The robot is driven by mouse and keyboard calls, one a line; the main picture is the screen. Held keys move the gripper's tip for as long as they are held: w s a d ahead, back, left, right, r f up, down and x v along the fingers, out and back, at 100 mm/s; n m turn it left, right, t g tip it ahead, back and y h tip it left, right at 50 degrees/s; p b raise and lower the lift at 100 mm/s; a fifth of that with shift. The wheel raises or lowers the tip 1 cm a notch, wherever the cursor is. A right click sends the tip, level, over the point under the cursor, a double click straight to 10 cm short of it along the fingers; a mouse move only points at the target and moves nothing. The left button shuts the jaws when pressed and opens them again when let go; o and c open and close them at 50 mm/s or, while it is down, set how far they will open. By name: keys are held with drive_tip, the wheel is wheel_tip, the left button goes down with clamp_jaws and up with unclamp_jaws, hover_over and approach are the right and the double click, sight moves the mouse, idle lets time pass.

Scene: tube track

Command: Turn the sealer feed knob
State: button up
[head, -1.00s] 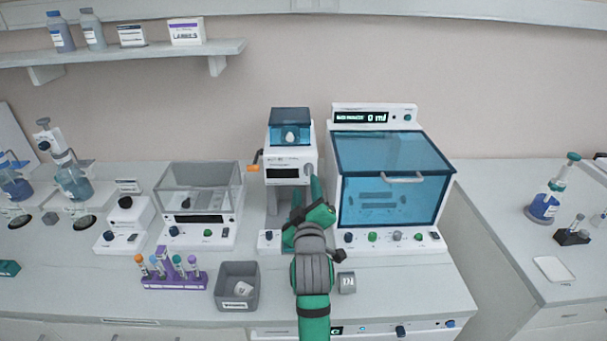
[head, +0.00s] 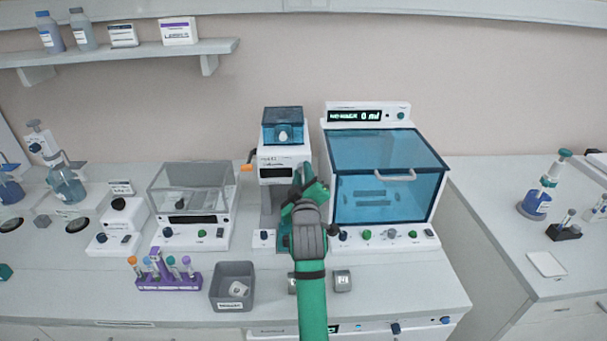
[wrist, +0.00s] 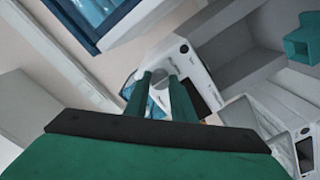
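The sealer appears to be the narrow white machine (head: 284,156) with a blue lid and an orange side handle, at the middle of the bench. My gripper (head: 303,175) is at its right front edge, fingers pointing at it. In the wrist view the two green fingers (wrist: 161,92) are apart, with a gap between them. A pale grey rounded part, likely the feed knob (wrist: 160,82), shows at the gap, beyond or between the fingertips; contact cannot be told. In the head view my gripper hides this spot. A small dark knob (head: 264,235) sits on the sealer's base.
A blue-windowed cabinet (head: 388,175) stands close on the right of my gripper. A clear-covered box (head: 190,190) stands left. A purple tube rack (head: 168,283) and grey bin (head: 233,306) are in front. Small metal blocks (head: 342,281) lie near my arm.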

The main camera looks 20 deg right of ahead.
clamp_jaws()
drive_tip(key=shift+a, duration=0.25)
drive_tip(key=shift+d+f, duration=0.1)
drive_tip(key=m, duration=0.4)
drive_tip(key=shift+s+d, duration=0.1)
drive_tip(key=m, duration=0.4)
drive_tip(key=shift+m, duration=0.3)
drive_tip(key=m, duration=0.4)
drive_tip(key=shift+d+r+m, duration=0.1)
drive_tip(key=shift+r+m, duration=0.1)
drive_tip(key=shift+m, duration=2.3)
